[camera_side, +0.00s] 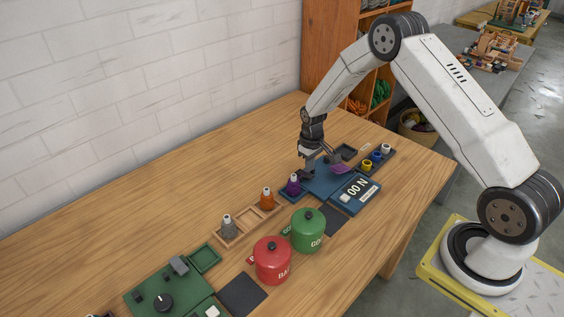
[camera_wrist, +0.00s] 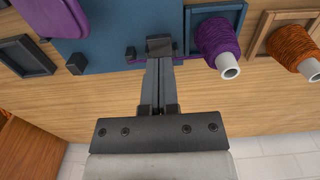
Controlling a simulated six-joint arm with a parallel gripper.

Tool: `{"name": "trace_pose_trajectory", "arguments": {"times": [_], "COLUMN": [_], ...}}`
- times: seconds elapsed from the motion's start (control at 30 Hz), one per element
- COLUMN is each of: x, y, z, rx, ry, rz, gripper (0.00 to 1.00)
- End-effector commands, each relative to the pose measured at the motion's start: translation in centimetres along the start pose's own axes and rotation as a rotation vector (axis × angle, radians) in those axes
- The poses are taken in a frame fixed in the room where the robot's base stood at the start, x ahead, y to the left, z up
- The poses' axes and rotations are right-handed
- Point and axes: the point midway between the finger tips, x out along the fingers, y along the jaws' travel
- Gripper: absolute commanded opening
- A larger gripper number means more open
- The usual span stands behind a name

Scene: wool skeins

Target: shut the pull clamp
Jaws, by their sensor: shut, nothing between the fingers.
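The blue pull tester (camera_side: 322,181) lies flat on the wooden table, with a display reading "00 N" (camera_side: 357,187). Its blue plate also shows in the wrist view (camera_wrist: 110,45). A dark grey block, which looks like the pull clamp (camera_wrist: 160,41), stands at the plate's edge. My gripper (camera_wrist: 158,62) is shut and empty, its fingertips at this block; I cannot tell whether they touch it. It also shows in the side view (camera_side: 308,170), low over the tester. A purple strand (camera_wrist: 179,60) runs from the purple skein (camera_wrist: 214,38) toward the block, partly hidden by my fingers.
A purple pad (camera_wrist: 52,14) lies on the plate. Orange (camera_side: 267,198) and grey (camera_side: 228,226) spools stand in a wooden tray nearby. Red (camera_side: 272,260) and green (camera_side: 307,230) pots stand in front. Several spools stand right of the tester. The table behind is clear.

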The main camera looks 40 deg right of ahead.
Motion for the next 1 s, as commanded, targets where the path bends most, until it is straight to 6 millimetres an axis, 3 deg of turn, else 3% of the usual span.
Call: {"name": "trace_pose_trajectory", "arguments": {"times": [1.0], "x": [0.95], "y": [0.01], "z": [-0.02], "rx": [0.0], "ry": [0.0], "rz": [0.0], "gripper": [0.0]}}
